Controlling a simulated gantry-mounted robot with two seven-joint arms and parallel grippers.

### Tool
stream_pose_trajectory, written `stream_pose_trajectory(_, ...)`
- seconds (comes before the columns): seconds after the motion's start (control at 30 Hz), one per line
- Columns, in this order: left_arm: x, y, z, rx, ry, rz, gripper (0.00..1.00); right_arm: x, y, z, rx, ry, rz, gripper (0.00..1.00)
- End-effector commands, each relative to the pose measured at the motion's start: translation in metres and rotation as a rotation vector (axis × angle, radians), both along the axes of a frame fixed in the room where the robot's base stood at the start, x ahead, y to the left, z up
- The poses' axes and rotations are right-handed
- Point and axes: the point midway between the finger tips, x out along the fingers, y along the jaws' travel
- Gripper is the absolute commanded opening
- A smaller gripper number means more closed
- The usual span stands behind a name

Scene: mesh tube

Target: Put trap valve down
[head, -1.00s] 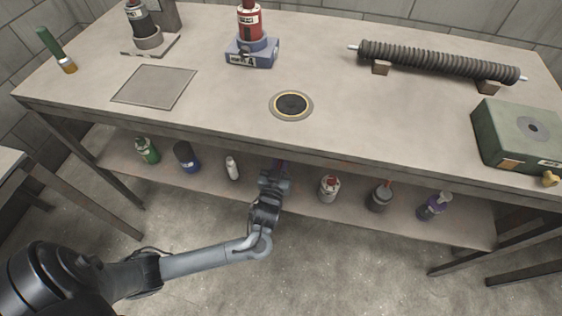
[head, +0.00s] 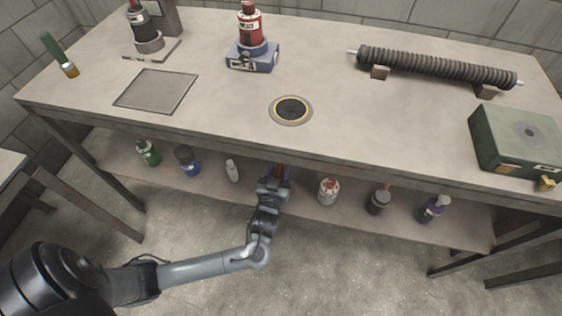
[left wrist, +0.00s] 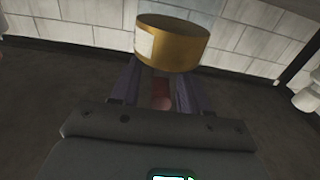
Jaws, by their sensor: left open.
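My left gripper (head: 279,172) reaches in at the lower shelf under the workbench; the bench edge hides its fingertips in the head view. In the left wrist view my left gripper (left wrist: 160,85) is open, with dark fingers on both sides. A brass-coloured cylinder with a pale label (left wrist: 172,42), likely the top of the trap valve, stands just beyond the fingertips. A reddish part (left wrist: 162,92) shows below it between the fingers. I cannot tell whether the fingers touch it. My right gripper is not in view.
The lower shelf (head: 225,194) holds several bottles, with a small white one (head: 232,171) left of my gripper and a red-capped white one (head: 328,192) right. Above, the bench has a round ringed hole (head: 291,110), a square plate (head: 156,91) and a green box (head: 517,140).

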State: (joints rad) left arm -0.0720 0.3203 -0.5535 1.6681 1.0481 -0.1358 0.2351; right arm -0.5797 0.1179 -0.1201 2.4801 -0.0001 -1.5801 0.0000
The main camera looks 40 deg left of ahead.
Motion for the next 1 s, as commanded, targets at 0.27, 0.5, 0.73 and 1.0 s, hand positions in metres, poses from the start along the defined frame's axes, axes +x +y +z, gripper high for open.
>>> stream_pose_trajectory(0.27, -0.047, -0.025, 0.003, -0.003, 0.005, 0.001, 0.45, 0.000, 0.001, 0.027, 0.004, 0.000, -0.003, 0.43)
stream_pose_trajectory(0.5, -0.077, -0.041, 0.002, -0.001, 0.003, 0.001, 0.45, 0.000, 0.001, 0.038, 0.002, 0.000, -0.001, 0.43)
stream_pose_trajectory(0.73, -0.085, -0.050, -0.006, -0.062, 0.066, -0.016, 0.45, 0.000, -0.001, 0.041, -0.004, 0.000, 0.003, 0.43)
stream_pose_trajectory(1.0, -0.091, -0.086, -0.024, -0.309, 0.445, -0.186, 0.45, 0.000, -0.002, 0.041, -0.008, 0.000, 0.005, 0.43)
